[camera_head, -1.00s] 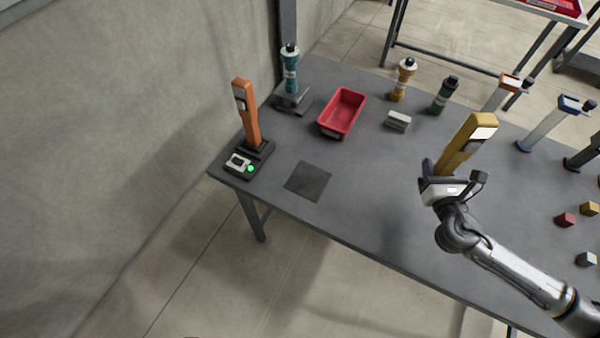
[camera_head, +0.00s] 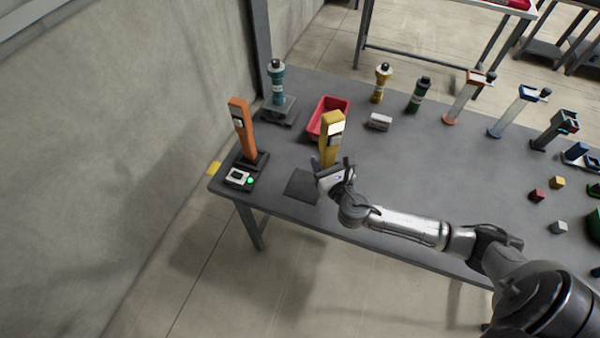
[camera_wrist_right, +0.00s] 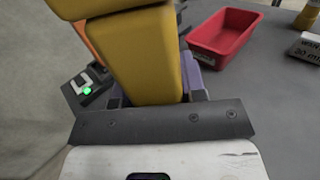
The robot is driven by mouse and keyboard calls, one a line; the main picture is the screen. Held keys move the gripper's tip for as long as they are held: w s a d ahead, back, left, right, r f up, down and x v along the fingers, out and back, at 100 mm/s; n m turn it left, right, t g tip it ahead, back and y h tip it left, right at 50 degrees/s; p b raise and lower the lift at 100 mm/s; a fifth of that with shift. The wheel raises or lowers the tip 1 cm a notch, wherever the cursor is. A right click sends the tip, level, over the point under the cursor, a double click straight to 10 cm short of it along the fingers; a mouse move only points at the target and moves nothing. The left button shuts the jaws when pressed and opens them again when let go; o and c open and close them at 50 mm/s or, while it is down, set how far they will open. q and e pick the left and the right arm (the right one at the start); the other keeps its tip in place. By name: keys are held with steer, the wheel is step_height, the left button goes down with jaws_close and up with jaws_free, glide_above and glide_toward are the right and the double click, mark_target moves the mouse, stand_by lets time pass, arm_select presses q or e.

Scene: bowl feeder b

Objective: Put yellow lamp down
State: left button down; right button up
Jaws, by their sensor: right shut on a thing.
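The yellow lamp (camera_head: 331,139) is upright in my right gripper (camera_head: 335,172), near the dark square mat (camera_head: 300,187) on the grey table. In the right wrist view the lamp (camera_wrist_right: 148,55) fills the upper middle, with the gripper (camera_wrist_right: 155,100) shut around its lower part. The lamp's bottom end is hidden, so I cannot tell whether it touches the table. An orange lamp (camera_head: 243,128) stands in a black base at the table's left end. My left gripper is not in view.
A red bin (camera_head: 316,121) is just behind the yellow lamp. A small device with a green light (camera_head: 239,179) is by the orange lamp. A teal bottle (camera_head: 278,85), a yellow bottle (camera_head: 381,84) and a green bottle (camera_head: 419,95) stand along the back. Small cubes (camera_head: 538,196) lie at the right.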

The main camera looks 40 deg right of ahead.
steer(key=w+a+f+b, duration=0.1)
steer(key=f, duration=0.1)
steer(key=w+f+b, duration=0.1)
steer(key=w+f, duration=0.1)
steer(key=w+a+f, duration=0.1)
steer(key=w+f, duration=0.1)
steer(key=shift+w+a+f+b, duration=0.2)
steer(key=shift+a+f+b, duration=0.15)
steer(key=shift+f+b, duration=0.05)
steer(key=shift+f, duration=0.45)
steer(key=shift+f, duration=0.15)
steer(key=o, duration=1.1)
steer(key=shift+c, duration=0.2)
